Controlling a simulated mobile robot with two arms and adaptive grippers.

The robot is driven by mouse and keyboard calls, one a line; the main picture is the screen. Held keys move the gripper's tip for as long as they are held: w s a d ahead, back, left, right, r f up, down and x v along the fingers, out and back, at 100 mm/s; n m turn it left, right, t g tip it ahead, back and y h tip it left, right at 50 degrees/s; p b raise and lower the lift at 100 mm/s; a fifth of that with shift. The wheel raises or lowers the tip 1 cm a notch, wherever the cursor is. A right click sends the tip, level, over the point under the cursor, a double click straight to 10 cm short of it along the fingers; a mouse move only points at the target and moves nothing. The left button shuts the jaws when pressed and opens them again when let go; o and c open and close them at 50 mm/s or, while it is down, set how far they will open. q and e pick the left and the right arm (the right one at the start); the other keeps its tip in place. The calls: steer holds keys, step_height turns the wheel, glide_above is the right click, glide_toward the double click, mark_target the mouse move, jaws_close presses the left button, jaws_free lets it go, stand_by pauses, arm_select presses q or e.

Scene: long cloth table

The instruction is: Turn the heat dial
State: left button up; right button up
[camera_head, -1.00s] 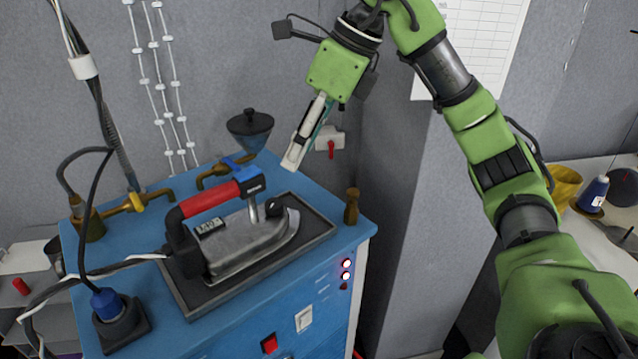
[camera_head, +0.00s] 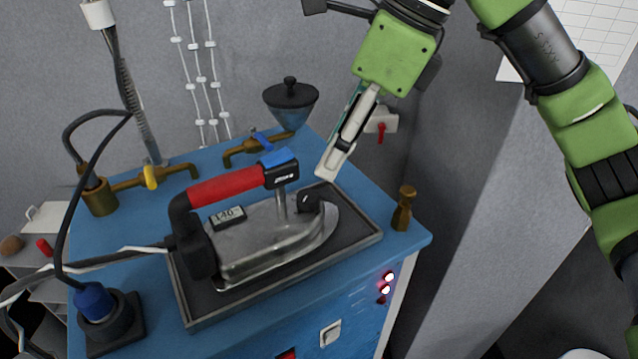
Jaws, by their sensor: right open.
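A steam iron (camera_head: 270,244) with a red handle (camera_head: 226,186) rests flat on a dark tray (camera_head: 366,240) on top of a blue cabinet. A small black dial (camera_head: 311,202) sits on the iron's metal body near its front tip. A small display (camera_head: 227,217) on the body reads about 140. My right gripper (camera_head: 332,166) comes down from the upper right. Its fingertips are just above and beyond the dial and appear apart from it. The gripper is seen edge-on, open, with nothing between the fingers. My left gripper is out of view.
The blue cabinet (camera_head: 390,222) carries a brass fitting (camera_head: 403,209) at its right corner. A dark funnel (camera_head: 290,105) and brass taps stand behind the iron. A cable leaves the iron to the left. A wall box with a red lever (camera_head: 381,132) is behind my gripper.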

mark_target(310, 195)
steer(key=p+x, duration=0.1)
steer(key=x, duration=0.6)
steer(key=shift+w+a+f, duration=0.1)
steer(key=shift+f, duration=0.15)
steer(key=shift+w+a+f, duration=0.1)
steer(key=shift+a+f, duration=0.05)
steer(key=shift+f, duration=0.3)
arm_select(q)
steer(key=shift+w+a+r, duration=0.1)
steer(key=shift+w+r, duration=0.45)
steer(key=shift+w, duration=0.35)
arm_select(e)
steer(key=c, duration=1.1)
